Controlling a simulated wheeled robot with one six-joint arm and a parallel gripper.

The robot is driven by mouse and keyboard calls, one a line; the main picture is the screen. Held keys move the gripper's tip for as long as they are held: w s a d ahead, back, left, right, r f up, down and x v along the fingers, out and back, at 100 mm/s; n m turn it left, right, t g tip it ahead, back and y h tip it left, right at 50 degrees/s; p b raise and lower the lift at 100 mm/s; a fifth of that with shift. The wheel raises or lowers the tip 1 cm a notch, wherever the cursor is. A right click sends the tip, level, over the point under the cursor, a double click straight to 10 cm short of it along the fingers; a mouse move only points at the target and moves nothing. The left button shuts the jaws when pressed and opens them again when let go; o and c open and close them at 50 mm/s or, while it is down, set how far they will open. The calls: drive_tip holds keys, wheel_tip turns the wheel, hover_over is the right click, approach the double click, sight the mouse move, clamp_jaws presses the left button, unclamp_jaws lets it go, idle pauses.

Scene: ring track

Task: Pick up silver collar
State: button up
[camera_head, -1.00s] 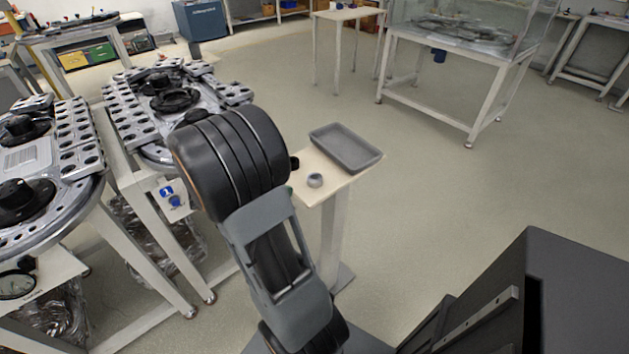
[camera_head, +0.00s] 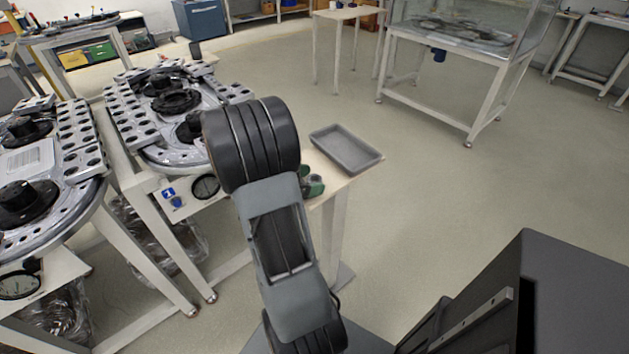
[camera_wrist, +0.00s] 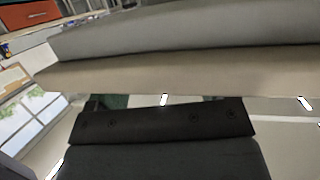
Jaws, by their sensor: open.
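The silver collar is not visible in either current view; in the head view my gripper and arm cover the part of the small beige stand (camera_head: 337,180) where it stood. My gripper (camera_head: 313,182), with green fingers, is at the near left part of that stand top, partly hidden behind my dark wrist. It is open. Whether the collar is between the fingers cannot be told. In the wrist view the beige stand edge (camera_wrist: 180,76) crosses the picture above the dark gripper body, with only bits of green finger showing.
A grey tray (camera_head: 346,148) lies on the stand just beyond my gripper; its side also shows in the wrist view (camera_wrist: 180,38). Round machine tables with metal blocks (camera_head: 170,110) stand close on the left.

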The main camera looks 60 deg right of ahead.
drive_tip(key=c, duration=1)
drive_tip(key=shift+c, duration=0.4)
drive_tip(key=shift+r, duration=0.15)
